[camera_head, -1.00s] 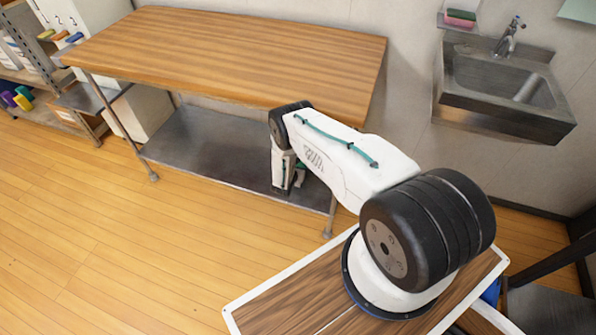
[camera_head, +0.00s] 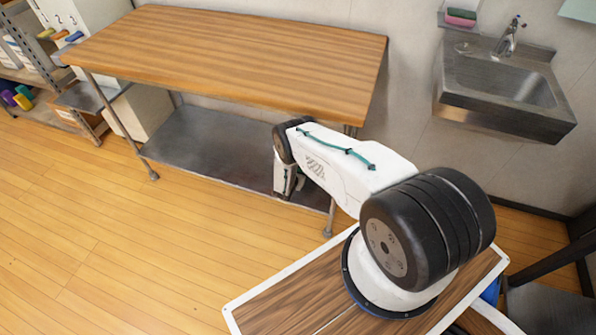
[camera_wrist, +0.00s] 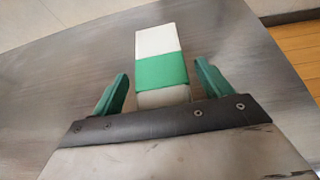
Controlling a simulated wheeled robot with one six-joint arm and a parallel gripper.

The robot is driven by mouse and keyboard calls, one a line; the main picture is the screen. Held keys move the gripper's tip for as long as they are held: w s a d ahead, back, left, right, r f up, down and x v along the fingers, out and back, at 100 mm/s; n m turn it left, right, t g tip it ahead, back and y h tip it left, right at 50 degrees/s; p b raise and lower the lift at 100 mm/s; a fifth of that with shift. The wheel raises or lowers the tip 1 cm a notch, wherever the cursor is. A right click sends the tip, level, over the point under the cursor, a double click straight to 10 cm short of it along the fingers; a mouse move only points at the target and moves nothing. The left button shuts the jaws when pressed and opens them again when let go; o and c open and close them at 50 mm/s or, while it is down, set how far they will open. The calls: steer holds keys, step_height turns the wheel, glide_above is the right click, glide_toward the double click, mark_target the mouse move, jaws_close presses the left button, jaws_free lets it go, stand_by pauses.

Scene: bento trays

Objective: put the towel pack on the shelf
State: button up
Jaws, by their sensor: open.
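The towel pack (camera_wrist: 158,42) is a white block with a green band. In the wrist view it lies on the grey metal shelf (camera_wrist: 55,85), which looks like the lower shelf (camera_head: 205,140) under the wooden table in the head view. My gripper (camera_wrist: 162,72) is open, with one green finger on each side of the pack's near end. I see gaps between the fingers and the pack. The pack's near end is hidden behind the gripper body. In the head view my arm reaches under the table's right end, and the gripper and pack cannot be made out there.
The wooden tabletop (camera_head: 230,55) is bare and overhangs the shelf. A table leg (camera_head: 331,215) stands close to my arm. A steel sink (camera_head: 505,85) is on the wall at right. A storage rack (camera_head: 40,65) stands at far left. The shelf's left part is clear.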

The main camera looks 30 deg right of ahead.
steer(key=shift+r, duration=0.15)
steer(key=shift+s+a+r, duration=0.15)
steer(key=shift+a, duration=0.1)
steer(key=v, duration=1.1)
steer(key=shift+s, duration=0.15)
steer(key=shift+a, duration=0.1)
